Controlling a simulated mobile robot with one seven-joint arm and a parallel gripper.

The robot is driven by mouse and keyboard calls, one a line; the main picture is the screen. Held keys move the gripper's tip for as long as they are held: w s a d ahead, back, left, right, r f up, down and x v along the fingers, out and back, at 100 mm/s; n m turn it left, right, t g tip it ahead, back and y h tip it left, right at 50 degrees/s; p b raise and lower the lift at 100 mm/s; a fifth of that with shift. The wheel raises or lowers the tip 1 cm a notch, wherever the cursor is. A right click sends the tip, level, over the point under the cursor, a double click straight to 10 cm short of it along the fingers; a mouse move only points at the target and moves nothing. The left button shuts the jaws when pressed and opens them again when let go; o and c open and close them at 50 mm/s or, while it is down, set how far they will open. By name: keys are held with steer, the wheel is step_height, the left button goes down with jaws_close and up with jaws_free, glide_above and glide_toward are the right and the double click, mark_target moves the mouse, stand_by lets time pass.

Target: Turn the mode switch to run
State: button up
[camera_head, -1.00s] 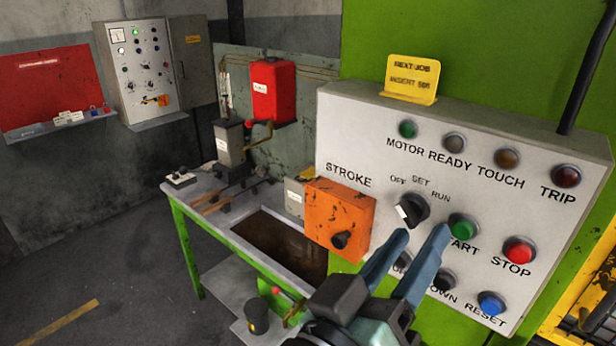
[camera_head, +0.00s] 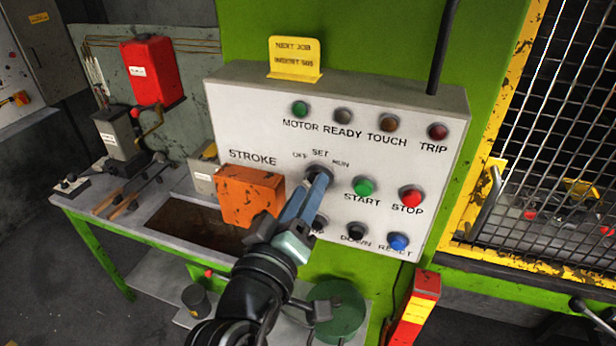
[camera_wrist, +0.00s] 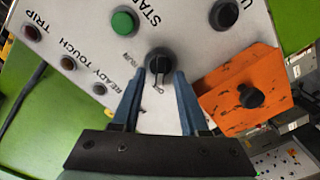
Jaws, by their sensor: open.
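The mode switch is a black rotary knob (camera_wrist: 160,66) on the grey control panel (camera_head: 240,110), below the labels OFF, SET and RUN. In the head view the knob (camera_head: 318,172) is mostly hidden behind my gripper (camera_head: 315,185). In the wrist view my gripper (camera_wrist: 163,78) is open, with one blue finger on each side of the knob's lower part. I cannot tell whether the fingers touch it. A white mark on the knob points toward the gripper in the wrist view; which label it points at is hard to tell.
An orange box (camera_head: 250,193) juts from the panel just left of my gripper. The green START button (camera_head: 364,186), red STOP button (camera_head: 411,196) and blue RESET button (camera_head: 398,241) are close on the right. A mesh guard (camera_head: 550,130) stands further right.

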steer(key=shift+w+d, duration=0.15)
steer(key=shift+w, duration=0.4)
jaws_close()
